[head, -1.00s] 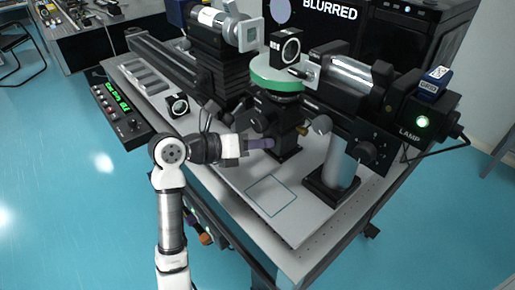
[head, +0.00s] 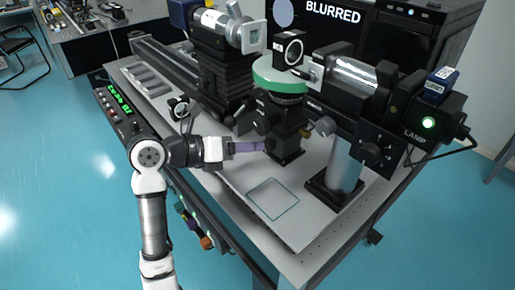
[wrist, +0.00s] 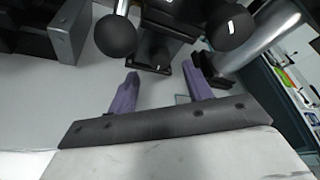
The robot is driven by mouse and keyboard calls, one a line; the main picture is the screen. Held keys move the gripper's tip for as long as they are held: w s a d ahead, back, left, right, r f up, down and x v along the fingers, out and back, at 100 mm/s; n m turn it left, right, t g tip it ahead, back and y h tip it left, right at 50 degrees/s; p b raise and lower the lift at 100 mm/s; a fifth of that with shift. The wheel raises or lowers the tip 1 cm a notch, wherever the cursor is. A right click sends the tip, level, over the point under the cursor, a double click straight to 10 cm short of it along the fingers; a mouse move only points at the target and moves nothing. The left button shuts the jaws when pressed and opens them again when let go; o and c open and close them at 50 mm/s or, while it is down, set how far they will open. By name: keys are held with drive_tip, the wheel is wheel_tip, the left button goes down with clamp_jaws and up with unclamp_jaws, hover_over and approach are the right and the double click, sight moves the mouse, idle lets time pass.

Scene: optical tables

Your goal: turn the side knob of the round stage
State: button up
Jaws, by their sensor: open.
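The round stage (head: 279,78) has a green rim and sits on a dark post on the table. A dark round knob (head: 262,127) shows on the left side of its mount in the head view. A paler round knob (head: 326,125) shows to the right. The wrist view has two dark ball knobs, left (wrist: 115,37) and right (wrist: 231,27); which is the side knob I cannot tell. My gripper (head: 262,146) points at the lower mount. Its purple fingers (wrist: 163,75) are apart and empty, below the knobs in the wrist view. Contact with the mount cannot be told.
A lamp housing (head: 432,118) and a pale pillar (head: 343,165) stand right of the stage. A small black-framed optic (head: 179,108) stands behind my arm. The front board (head: 240,185) is clear.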

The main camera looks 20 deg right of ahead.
drive_tip(key=b+v, duration=0.2)
drive_tip(key=v, duration=0.7)
drive_tip(key=shift+a, duration=0.4)
drive_tip(key=shift+r, duration=0.2)
